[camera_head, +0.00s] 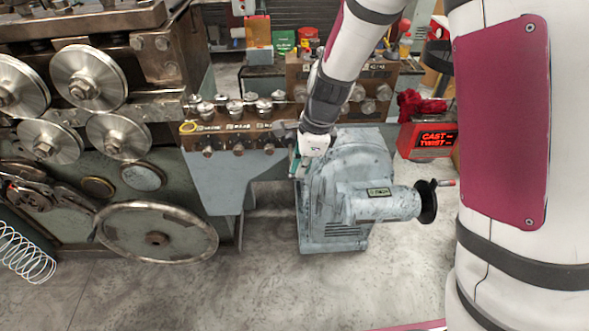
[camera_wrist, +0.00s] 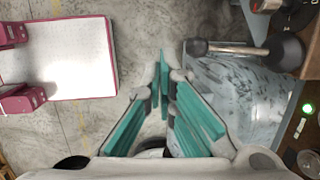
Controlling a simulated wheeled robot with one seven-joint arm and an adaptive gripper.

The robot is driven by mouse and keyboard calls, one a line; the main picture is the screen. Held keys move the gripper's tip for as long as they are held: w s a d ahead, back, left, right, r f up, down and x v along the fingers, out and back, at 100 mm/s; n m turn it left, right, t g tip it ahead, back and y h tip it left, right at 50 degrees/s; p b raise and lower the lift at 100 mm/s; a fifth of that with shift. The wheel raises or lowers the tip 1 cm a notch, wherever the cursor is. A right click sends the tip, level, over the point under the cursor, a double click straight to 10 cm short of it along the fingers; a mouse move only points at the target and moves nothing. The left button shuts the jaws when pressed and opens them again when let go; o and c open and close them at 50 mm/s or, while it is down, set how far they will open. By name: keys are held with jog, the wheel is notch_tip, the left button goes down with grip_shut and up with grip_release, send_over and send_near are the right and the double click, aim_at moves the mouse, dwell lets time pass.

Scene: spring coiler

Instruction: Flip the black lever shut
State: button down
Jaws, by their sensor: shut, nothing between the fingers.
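In the wrist view the black lever (camera_wrist: 284,50) lies across the upper right, over the worn grey-blue casting. In the head view my gripper (camera_head: 296,165) hangs beside the grey-blue machine housing (camera_head: 345,160); a dark part (camera_head: 285,128) beside my wrist may be the lever, but I cannot tell.
A handwheel (camera_head: 428,201) with a red-tipped handle sticks out at the housing's right. The large coiler (camera_head: 110,120) with rollers stands at the left. A red sign box (camera_head: 432,140) is behind at the right. Concrete floor (camera_head: 250,290) is clear in front.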

jog(key=s+d+r, duration=0.1)
jog(key=s+r, duration=0.2)
jog(key=r, duration=0.3)
jog(key=shift+s+d, duration=0.3)
jog(key=shift+s, duration=0.1)
jog(key=s+d+r+n+t+h, duration=0.1)
jog(key=s+d+r+n+t, duration=0.1)
jog(key=s+d+r+n, duration=0.3)
jog(key=s+d+r+n+t+h, duration=0.1)
jog(key=s+d+r+n, duration=0.5)
jog(key=s+r+n, duration=0.6)
jog(key=shift+s+r+n+t+b, duration=0.3)
jog(key=shift+s+n+t, duration=0.1)
jog(key=shift+n+t, duration=0.25)
